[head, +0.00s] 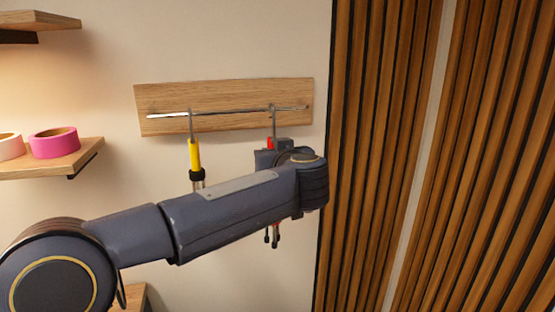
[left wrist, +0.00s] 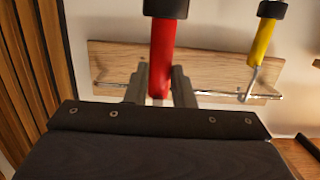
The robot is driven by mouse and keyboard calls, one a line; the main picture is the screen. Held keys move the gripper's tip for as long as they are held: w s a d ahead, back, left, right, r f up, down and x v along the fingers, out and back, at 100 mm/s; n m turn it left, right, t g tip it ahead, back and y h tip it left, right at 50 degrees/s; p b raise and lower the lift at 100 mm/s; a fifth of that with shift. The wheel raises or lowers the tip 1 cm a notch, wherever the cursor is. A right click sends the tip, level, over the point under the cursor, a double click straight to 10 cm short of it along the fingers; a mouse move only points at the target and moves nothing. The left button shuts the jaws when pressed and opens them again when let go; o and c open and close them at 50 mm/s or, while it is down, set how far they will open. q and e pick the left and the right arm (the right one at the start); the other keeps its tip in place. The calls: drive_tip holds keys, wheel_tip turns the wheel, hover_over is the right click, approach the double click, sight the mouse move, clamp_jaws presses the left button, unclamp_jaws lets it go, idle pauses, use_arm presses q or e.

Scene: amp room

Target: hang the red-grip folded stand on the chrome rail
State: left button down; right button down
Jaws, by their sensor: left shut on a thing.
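The red-grip folded stand shows its red grip (head: 271,143) and grey hook in the head view; its dark feet show below my arm. The red grip is also in the left wrist view (left wrist: 162,50). My left gripper (left wrist: 161,88) is shut on the red grip, with one finger on each side. The chrome rail (head: 230,111) runs across a wooden board. The stand's hook top meets the rail near its right end; I cannot tell whether it bears on the rail. My arm hides the stand's middle. My right gripper is not in view.
A yellow-grip stand (head: 194,155) hangs on the rail to the left. Wooden shelves are on the left, one with a pink tape roll (head: 54,142) and a white one (head: 10,146). A slatted wood wall (head: 385,150) stands close on the right.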

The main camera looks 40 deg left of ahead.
use_arm(q)
drive_tip(key=b+x, duration=0.3)
drive_tip(key=x, duration=0.7)
drive_tip(key=shift+a+f, duration=0.2)
drive_tip(key=shift+f, duration=0.2)
idle(0.5)
drive_tip(key=shift+w+f, duration=0.1)
drive_tip(key=c, duration=1.1)
unclamp_jaws()
drive_tip(key=shift+c, duration=0.2)
drive_tip(key=shift+d, duration=0.1)
